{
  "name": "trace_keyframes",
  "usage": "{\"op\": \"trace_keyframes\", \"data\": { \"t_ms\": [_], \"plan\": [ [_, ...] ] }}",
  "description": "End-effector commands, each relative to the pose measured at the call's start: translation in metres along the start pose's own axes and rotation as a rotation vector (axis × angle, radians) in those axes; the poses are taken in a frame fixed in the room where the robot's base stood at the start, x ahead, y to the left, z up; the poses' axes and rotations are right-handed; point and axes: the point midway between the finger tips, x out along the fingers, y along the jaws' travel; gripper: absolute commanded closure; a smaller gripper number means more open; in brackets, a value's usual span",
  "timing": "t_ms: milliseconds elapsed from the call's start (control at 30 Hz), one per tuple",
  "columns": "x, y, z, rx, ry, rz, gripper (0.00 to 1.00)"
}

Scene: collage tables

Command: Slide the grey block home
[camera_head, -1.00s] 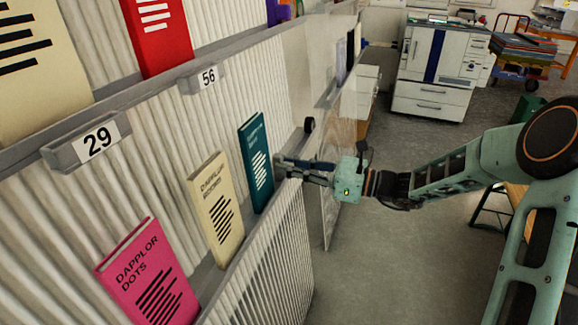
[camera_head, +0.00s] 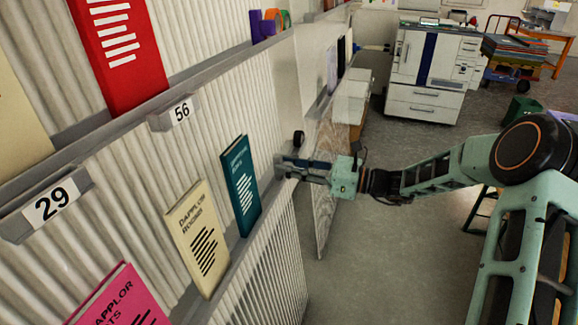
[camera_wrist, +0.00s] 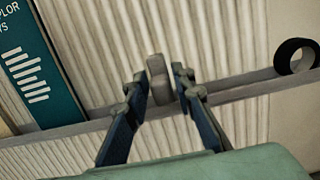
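The grey block (camera_wrist: 158,80) is small and upright on the narrow grey ledge (camera_wrist: 235,92) of a ribbed white display wall. In the wrist view it shows between the tips of my gripper (camera_wrist: 157,76). The blue fingers are parted, one on each side of it, with a narrow gap at the left; contact at the right is unclear. In the head view my gripper (camera_head: 284,166) is at the ledge, right of the teal book (camera_head: 240,186), and mostly hides the block.
A black ring (camera_wrist: 296,56) sits on the ledge to the right of the block. A cream book (camera_head: 199,238) and a pink book (camera_head: 120,298) stand further left on the ledge. A pale panel (camera_head: 324,185) projects beyond my gripper. Open floor (camera_head: 400,250) lies to the right.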

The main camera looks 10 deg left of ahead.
Motion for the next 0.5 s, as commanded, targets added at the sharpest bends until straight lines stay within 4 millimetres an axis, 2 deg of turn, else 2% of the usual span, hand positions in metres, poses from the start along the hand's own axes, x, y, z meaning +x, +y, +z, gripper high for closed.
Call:
{"op": "trace_keyframes", "data": {
  "t_ms": [133, 267, 500],
  "plan": [
    [-0.003, 0.0, 0.0, 0.0, 0.0, -0.001, 0.77],
    [-0.018, -0.001, 0.0, -0.001, 0.0, -0.003, 0.77],
    [-0.07, -0.001, 0.0, 0.001, 0.0, -0.005, 0.77]
  ]
}}
